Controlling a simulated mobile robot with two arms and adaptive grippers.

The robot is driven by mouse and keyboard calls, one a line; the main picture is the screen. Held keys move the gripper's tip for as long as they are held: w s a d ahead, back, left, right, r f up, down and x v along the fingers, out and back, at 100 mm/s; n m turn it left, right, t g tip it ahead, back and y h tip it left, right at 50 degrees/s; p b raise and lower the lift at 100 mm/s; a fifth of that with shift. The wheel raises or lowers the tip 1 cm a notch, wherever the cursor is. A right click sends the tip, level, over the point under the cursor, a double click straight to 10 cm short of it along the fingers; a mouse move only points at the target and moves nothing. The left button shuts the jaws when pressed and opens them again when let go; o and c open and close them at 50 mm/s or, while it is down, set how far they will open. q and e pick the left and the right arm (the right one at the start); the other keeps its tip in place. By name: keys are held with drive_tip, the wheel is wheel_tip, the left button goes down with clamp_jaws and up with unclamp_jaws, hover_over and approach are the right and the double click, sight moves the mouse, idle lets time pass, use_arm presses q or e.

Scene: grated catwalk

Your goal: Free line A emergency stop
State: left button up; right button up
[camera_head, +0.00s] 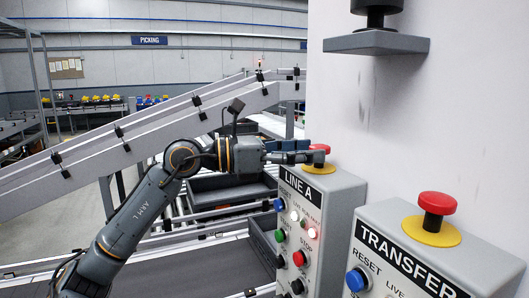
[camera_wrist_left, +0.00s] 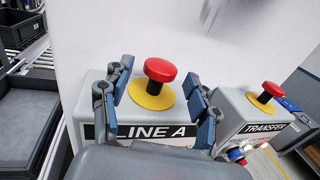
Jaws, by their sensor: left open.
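The LINE A box (camera_head: 333,205) is a grey control box with a black label. Its emergency stop, a red mushroom button (camera_wrist_left: 160,69) on a yellow disc (camera_wrist_left: 152,95), sits on the top face. In the head view the red button (camera_head: 321,147) is partly hidden by my left gripper (camera_head: 304,153). My left gripper is open, its two blue-padded fingers standing on either side of the button in the left wrist view (camera_wrist_left: 160,78). A gap shows between button and fingers there. My right gripper is not in view.
A TRANSFER box (camera_head: 440,250) with a similar red button (camera_head: 437,203) stands close at the right. A grey bracket (camera_head: 376,42) juts from the pale wall above. Conveyor rails (camera_head: 130,135) and a dark bin (camera_head: 232,190) lie behind and left of the LINE A box.

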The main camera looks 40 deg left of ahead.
use_arm(q)
drive_tip(key=v, duration=0.9)
idle(0.4)
